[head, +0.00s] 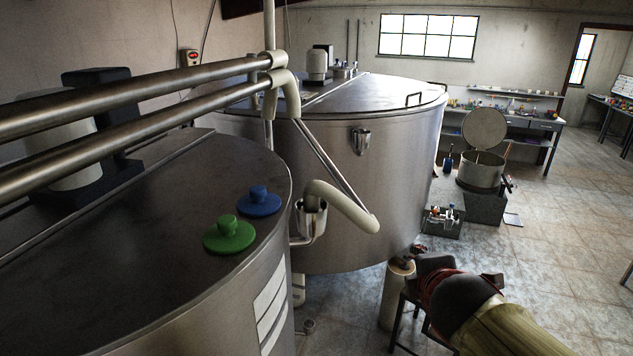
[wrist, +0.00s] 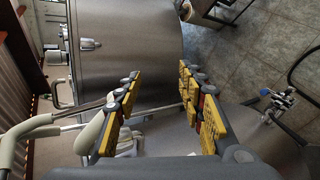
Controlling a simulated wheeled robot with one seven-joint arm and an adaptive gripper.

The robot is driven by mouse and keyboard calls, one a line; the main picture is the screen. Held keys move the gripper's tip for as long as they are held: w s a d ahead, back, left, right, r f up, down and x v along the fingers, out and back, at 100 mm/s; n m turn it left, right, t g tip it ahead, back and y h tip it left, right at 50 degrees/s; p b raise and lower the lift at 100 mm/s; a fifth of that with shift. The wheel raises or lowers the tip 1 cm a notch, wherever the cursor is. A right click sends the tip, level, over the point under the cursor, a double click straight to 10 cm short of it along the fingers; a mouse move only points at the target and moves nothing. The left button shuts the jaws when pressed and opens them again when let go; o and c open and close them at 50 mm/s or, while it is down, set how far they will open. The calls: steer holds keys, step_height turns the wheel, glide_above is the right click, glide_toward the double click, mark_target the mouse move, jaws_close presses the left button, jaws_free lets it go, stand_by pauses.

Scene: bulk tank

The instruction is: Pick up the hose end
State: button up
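In the head view a pale beige hose (head: 342,206) arches out of a small metal holder (head: 311,215) on a steel tank's side. Its rounded end (head: 371,224) meets or overlaps thin metal rods; I cannot tell which. In the wrist view my gripper (wrist: 160,100) is open, with yellow-padded fingers spread apart and nothing clearly held between them. A pale beige hose piece (wrist: 90,133) shows just left of the left finger, partly hidden by it; whether they touch is unclear. I cannot make out my gripper in the head view.
Two large steel tanks (head: 385,165) fill the left and middle. Green (head: 229,235) and blue (head: 259,203) knobbed caps sit on the near lid. Thick pipes (head: 150,90) cross above it. A stool (head: 398,315) with a dark bulky object stands lower right. Floor at the right is mostly clear.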

steer(key=w+a+r+n+t+y+p, duration=0.1)
steer(key=w+a+r+n+y+p, duration=0.3)
steer(key=w+a+r+n+p, duration=0.6)
steer(key=n+y+p, duration=0.1)
steer(key=n+y, duration=0.2)
steer(key=n, duration=0.9)
glide_toward(312, 193)
steer(key=w, duration=0.2)
steer(key=shift+g, duration=0.4)
steer(key=x, duration=0.7)
steer(key=shift+w+a+f, duration=0.2)
steer(key=shift+a+f, duration=0.1)
steer(key=shift+f, duration=0.05)
steer(key=shift+s+r, duration=0.1)
steer(key=shift+s, duration=0.05)
steer(key=shift+c, duration=0.3)
jaws_close()
